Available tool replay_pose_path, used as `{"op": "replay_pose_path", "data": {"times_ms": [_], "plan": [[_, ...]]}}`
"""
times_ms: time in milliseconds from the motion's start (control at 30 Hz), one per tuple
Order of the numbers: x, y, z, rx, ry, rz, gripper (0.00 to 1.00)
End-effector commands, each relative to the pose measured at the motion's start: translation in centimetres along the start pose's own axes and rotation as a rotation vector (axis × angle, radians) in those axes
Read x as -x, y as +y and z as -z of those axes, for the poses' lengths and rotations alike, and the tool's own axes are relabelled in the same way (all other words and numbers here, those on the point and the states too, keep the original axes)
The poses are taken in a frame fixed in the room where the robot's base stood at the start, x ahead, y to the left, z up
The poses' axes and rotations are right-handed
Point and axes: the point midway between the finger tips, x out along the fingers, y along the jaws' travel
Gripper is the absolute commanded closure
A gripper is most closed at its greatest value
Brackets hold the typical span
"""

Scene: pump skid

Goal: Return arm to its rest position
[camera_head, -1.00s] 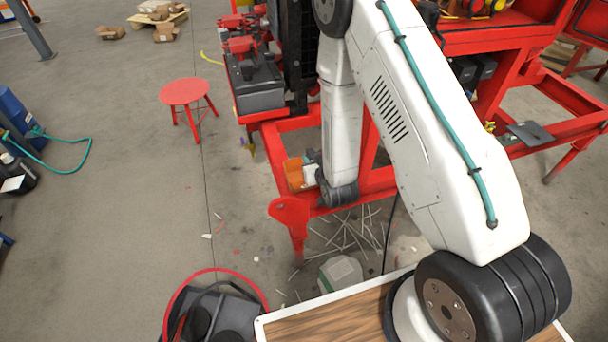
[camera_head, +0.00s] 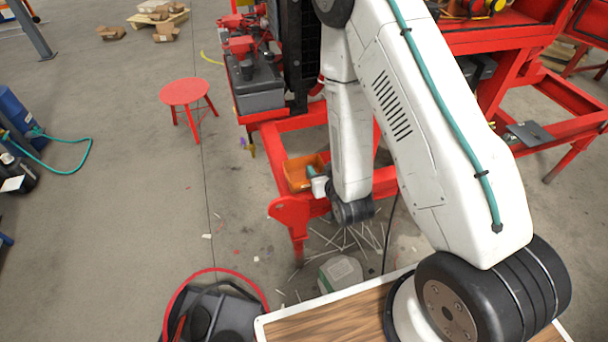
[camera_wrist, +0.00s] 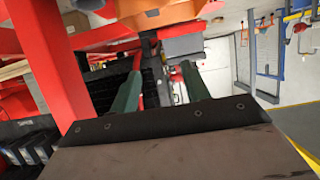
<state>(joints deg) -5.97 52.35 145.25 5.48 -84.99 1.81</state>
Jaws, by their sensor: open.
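My arm, white with a teal hose, fills the middle and right of the head view, its upper link raised and its lower link hanging down in front of the red skid frame (camera_head: 285,208). My gripper (camera_wrist: 164,78) shows in the wrist view as two green fingers set well apart, with no object held between them. In the head view the fingers cannot be made out clearly near the end of the arm.
An orange bin (camera_head: 299,178) sits on the red frame close beside my wrist. A grey toolbox (camera_head: 258,92) stands behind it. A red stool (camera_head: 186,93) stands at left, with open floor around it. A red-rimmed bucket (camera_head: 216,304) is at the front.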

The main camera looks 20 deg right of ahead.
Motion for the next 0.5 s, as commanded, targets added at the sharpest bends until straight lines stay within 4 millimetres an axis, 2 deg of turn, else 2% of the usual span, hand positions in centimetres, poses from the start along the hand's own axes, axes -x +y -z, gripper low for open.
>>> {"op": "replay_pose_path", "data": {"times_ms": [367,467,500], "plan": [[0.0,0.0,-0.1,0.001,-0.003,-0.001,0.53],[0.0,0.1,-1.1,0.002,-0.054,-0.002,0.53],[0.1,0.1,-2.0,0.003,-0.099,-0.003,0.53]]}}
